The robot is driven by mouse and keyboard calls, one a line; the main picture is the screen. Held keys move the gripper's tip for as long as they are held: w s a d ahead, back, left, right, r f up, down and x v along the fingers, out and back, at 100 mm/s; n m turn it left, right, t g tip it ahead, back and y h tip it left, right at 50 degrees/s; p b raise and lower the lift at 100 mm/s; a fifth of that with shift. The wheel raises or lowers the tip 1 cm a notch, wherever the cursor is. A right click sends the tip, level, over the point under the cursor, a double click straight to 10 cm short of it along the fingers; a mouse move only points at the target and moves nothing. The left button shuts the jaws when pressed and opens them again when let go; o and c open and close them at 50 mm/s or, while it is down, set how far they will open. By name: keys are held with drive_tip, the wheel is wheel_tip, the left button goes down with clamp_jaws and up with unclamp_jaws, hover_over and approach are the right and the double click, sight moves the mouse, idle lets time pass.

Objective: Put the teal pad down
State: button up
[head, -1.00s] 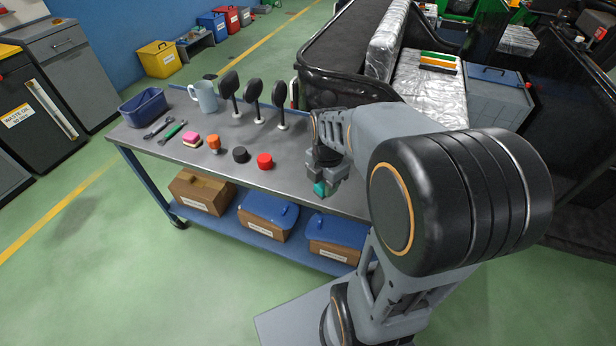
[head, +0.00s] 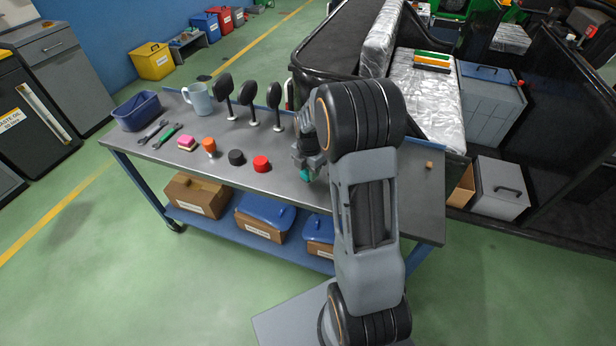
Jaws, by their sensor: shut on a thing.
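My gripper (head: 307,172) is shut on the teal pad (head: 305,175), of which only a small teal part shows between the fingers. It is over the right half of the grey workbench top (head: 270,190), to the right of the red cap. Whether the pad touches the bench top or hangs just above it, I cannot tell. My arm hides part of the bench behind the gripper.
On the bench stand a red cap (head: 261,164), a black cap (head: 236,157), an orange-topped item (head: 209,146), a pink block (head: 187,142), a mug (head: 198,99), a blue bin (head: 137,110) and mirrors (head: 247,97). A small orange block (head: 429,165) lies at right.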

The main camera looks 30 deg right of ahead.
drive_tip(key=shift+w+f, duration=0.2)
drive_tip(key=shift+f, duration=0.05)
drive_tip(key=shift+w+f, duration=0.15)
drive_tip(key=shift+f, duration=1.5)
drive_tip(key=shift+f, duration=0.2)
drive_tip(key=o, duration=0.9)
